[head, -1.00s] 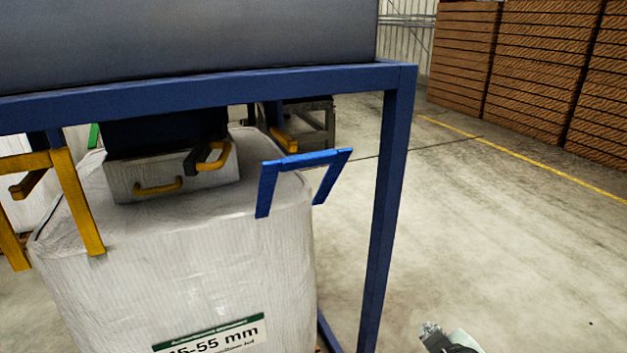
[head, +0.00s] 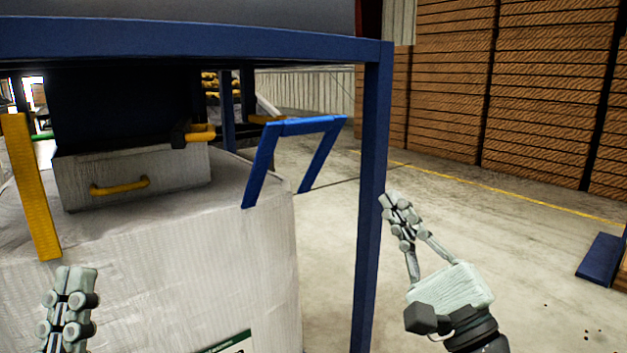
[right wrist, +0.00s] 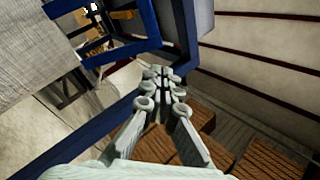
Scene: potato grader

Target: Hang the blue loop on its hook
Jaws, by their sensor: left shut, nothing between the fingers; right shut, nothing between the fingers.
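The blue loop (head: 313,126) stands up from the right top corner of the white big bag (head: 240,240), as a flat bar on two slanting legs. A yellow hook-like piece with a dark end (head: 193,134) sticks out of the grey box (head: 130,168) above the bag; I cannot tell if it is the loop's hook. My right gripper (head: 385,205) is shut and empty, right of the blue post and lower than the loop, not touching it. It shows shut in the right wrist view (right wrist: 161,75). My left gripper (head: 75,275) is shut and empty, before the bag's left side.
A blue frame post (head: 372,200) stands between the loop and my right gripper, under a blue crossbeam (head: 190,40). A yellow loop (head: 32,190) stands at the bag's left. Stacked wooden crates (head: 540,90) line the back right.

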